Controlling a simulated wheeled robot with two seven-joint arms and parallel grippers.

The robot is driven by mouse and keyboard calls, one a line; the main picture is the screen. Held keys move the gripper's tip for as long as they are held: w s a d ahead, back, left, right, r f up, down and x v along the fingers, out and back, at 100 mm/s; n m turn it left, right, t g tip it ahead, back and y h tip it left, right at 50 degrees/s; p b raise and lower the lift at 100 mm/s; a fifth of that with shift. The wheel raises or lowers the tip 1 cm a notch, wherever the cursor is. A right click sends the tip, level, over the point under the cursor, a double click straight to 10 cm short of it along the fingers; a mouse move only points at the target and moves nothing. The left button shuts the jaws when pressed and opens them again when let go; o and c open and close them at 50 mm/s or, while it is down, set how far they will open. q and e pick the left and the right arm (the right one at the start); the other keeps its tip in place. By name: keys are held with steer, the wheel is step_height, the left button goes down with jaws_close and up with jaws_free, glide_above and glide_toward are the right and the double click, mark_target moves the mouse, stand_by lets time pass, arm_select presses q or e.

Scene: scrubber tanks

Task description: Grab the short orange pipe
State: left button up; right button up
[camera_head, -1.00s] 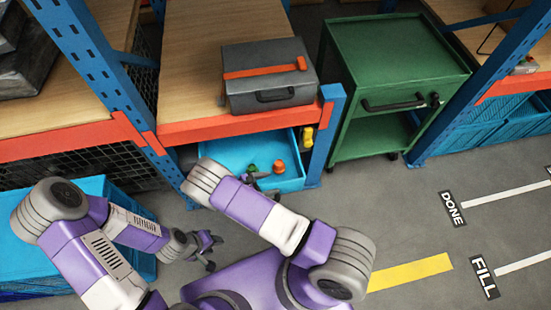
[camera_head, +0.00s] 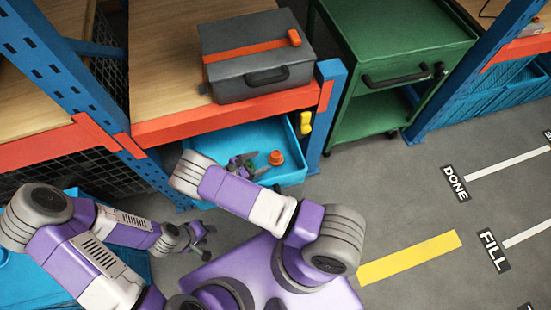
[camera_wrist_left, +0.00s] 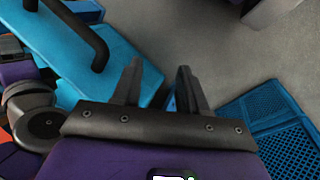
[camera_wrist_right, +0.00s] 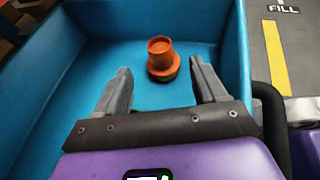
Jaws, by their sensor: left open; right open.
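The short orange pipe (camera_head: 276,158) stands upright inside the open blue drawer (camera_head: 292,175). In the right wrist view the pipe (camera_wrist_right: 160,52) has a wider lower part with a dark greenish band beneath it. My right gripper (camera_head: 248,165) is open and empty over the drawer, to the left of the pipe in the head view. In the right wrist view the pipe lies ahead, between and beyond its two fingertips (camera_wrist_right: 160,70), apart from them. My left gripper (camera_head: 204,236) is open and empty, low over the floor outside the drawer; its fingers also show in the left wrist view (camera_wrist_left: 160,75).
A grey toolbox (camera_head: 258,62) with an orange strip sits on the shelf above the drawer. A small yellow object (camera_head: 305,123) is at the drawer's right side. A green cart (camera_head: 385,60) stands to the right. Blue crates (camera_wrist_left: 275,125) are near my left gripper. Floor on the right is clear.

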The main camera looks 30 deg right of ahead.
mark_target(276, 154)
steer(key=b+x, duration=0.1)
steer(key=x, duration=0.8)
steer(key=shift+f, duration=0.1)
steer(key=shift+c, duration=0.5)
steer(key=c, duration=1)
